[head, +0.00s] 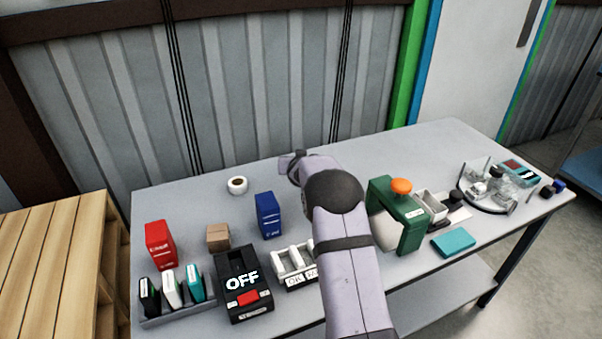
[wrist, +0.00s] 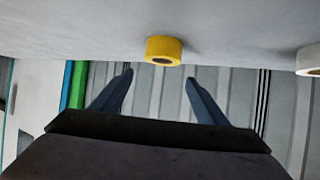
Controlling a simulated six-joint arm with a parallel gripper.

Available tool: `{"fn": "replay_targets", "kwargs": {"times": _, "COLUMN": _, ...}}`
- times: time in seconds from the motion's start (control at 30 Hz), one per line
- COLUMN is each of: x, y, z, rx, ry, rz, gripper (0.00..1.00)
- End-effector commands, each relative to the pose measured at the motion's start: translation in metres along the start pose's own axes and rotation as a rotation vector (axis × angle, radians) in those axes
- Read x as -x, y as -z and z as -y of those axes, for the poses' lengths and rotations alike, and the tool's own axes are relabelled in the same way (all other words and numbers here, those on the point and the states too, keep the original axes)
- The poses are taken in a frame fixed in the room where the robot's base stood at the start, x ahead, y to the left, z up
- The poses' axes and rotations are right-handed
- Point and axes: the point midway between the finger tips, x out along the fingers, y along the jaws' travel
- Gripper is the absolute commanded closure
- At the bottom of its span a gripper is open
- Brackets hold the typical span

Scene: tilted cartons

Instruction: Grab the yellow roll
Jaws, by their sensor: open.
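The yellow roll (wrist: 164,46) stands on the grey table top in the wrist view, which shows the scene upside down. Its dark centre hole shows. My gripper (wrist: 158,77) is open and empty, its two dark blue fingers spread on either side of the roll's line. The roll lies beyond the fingertips, apart from them. In the head view my arm covers the spot and the roll does not show.
A white roll (head: 237,185) stands to the left on the table (head: 190,200). A blue carton (head: 268,215), a brown box (head: 218,237) and a red carton (head: 161,244) stand nearer. A green device with an orange knob (head: 401,187) is right of my arm.

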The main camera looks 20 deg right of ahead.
Motion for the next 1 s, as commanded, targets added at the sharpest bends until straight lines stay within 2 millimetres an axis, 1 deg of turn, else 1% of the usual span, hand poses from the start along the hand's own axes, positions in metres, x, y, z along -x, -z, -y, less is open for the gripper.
{"fn": "replay_targets", "kwargs": {"times": 0.03, "x": -0.007, "y": -0.014, "z": 0.0, "rx": 0.0, "ry": 0.0, "rz": 0.003, "gripper": 0.32}}
{"fn": "replay_targets", "kwargs": {"times": 0.17, "x": -0.019, "y": -0.036, "z": 0.0, "rx": 0.0, "ry": 0.0, "rz": 0.003, "gripper": 0.32}}
{"fn": "replay_targets", "kwargs": {"times": 0.2, "x": -0.02, "y": -0.026, "z": 0.0, "rx": -0.002, "ry": -0.001, "rz": 0.0, "gripper": 0.32}}
{"fn": "replay_targets", "kwargs": {"times": 0.23, "x": -0.022, "y": -0.025, "z": 0.0, "rx": -0.001, "ry": -0.001, "rz": 0.001, "gripper": 0.32}}
{"fn": "replay_targets", "kwargs": {"times": 0.4, "x": -0.036, "y": -0.025, "z": 0.0, "rx": -0.002, "ry": -0.001, "rz": 0.001, "gripper": 0.32}}
{"fn": "replay_targets", "kwargs": {"times": 0.5, "x": -0.041, "y": -0.026, "z": 0.0, "rx": -0.001, "ry": -0.001, "rz": 0.001, "gripper": 0.32}}
{"fn": "replay_targets", "kwargs": {"times": 0.83, "x": -0.044, "y": -0.027, "z": 0.0, "rx": 0.0, "ry": 0.0, "rz": 0.001, "gripper": 0.32}}
{"fn": "replay_targets", "kwargs": {"times": 0.87, "x": -0.044, "y": -0.026, "z": 0.0, "rx": 0.0, "ry": 0.0, "rz": 0.001, "gripper": 0.34}}
{"fn": "replay_targets", "kwargs": {"times": 0.9, "x": -0.044, "y": -0.026, "z": 0.0, "rx": 0.0, "ry": 0.0, "rz": 0.001, "gripper": 0.44}}
{"fn": "replay_targets", "kwargs": {"times": 0.97, "x": -0.044, "y": -0.026, "z": 0.0, "rx": -0.001, "ry": 0.0, "rz": 0.001, "gripper": 0.58}}
{"fn": "replay_targets", "kwargs": {"times": 1.0, "x": -0.044, "y": -0.026, "z": 0.0, "rx": -0.001, "ry": 0.0, "rz": 0.001, "gripper": 0.68}}
